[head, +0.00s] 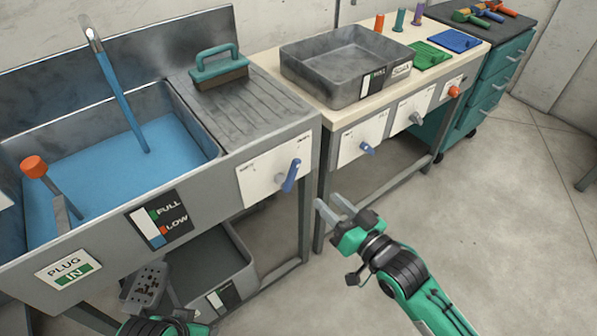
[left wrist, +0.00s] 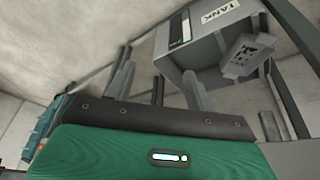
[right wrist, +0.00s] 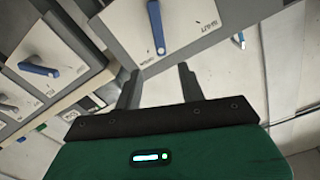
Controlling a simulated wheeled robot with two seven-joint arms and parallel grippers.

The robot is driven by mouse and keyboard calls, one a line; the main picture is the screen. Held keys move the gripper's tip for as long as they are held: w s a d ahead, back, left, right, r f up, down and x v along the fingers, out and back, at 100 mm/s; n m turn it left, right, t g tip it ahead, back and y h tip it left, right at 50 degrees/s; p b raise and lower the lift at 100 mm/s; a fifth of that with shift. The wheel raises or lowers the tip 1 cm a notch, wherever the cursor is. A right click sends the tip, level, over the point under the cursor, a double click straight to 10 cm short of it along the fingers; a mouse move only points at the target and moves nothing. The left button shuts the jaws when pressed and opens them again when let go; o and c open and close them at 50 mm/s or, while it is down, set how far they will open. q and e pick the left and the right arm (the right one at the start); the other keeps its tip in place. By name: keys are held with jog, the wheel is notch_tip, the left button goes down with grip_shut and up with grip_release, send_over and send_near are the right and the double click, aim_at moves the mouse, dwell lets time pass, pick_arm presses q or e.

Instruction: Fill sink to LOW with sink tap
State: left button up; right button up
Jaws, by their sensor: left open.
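The grey sink (head: 232,168) holds blue water (head: 95,178). A blue stream (head: 122,97) runs from the spout (head: 92,36) into it. The front gauge (head: 160,222) is marked FULL and LOW; its exact level is too small to read surely. The sink's blue tap lever (head: 292,175) hangs tilted on a white panel; it seems to show in the right wrist view (right wrist: 156,28). My right gripper (head: 328,198) is open and empty, below and right of the lever, apart from it. My left gripper (left wrist: 158,70) is open and empty, low before the sink.
A red-knobbed plug lever (head: 35,167) stands at the sink's left, above a PLUG IN sign (head: 68,270). A grey tank (head: 225,262) sits under the sink. The neighbouring bench carries a grey tray (head: 330,85) and front levers (head: 367,148). Floor at right is clear.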

aim_at(296, 170)
jog(key=b+x, duration=0.1)
jog(key=x, duration=1.2)
jog(key=shift+w, duration=0.1)
pick_arm(q)
jog(key=shift+w+d+f+t+h, duration=0.25)
jog(key=shift+w+d+t, duration=0.1)
jog(key=shift+w+d, duration=0.2)
jog(key=shift+w+d+f+t+h, duration=0.15)
jog(key=shift+w+d+f+t, duration=0.15)
jog(key=shift+w+d, duration=0.2)
pick_arm(e)
jog(key=shift+w+a, duration=0.2)
pick_arm(q)
jog(key=shift+s, duration=0.1)
jog(key=shift+r, duration=0.1)
pick_arm(e)
grip_shut()
